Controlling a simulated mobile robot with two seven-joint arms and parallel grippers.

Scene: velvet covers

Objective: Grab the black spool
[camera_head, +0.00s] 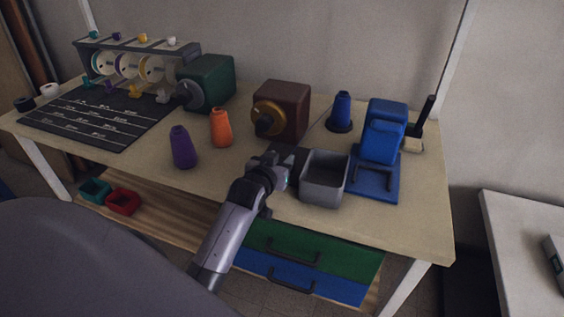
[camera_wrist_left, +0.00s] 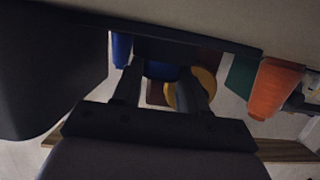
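A small black spool (camera_head: 24,104) sits at the far left end of the workbench, beside a white spool (camera_head: 50,90). It is not seen in the left wrist view. My left gripper (camera_head: 284,168) is over the front middle of the bench, just left of a grey bin, far to the right of the black spool. In the left wrist view its two fingers (camera_wrist_left: 162,92) stand apart, and I see nothing held between them. My right gripper is not in view.
A purple cone (camera_head: 183,148) and an orange cone (camera_head: 221,127) stand left of my gripper. The grey bin (camera_head: 324,180) is close on its right. A brown box (camera_head: 290,100) and a green box (camera_head: 212,80) stand behind. A black mat (camera_head: 85,125) lies near the black spool.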

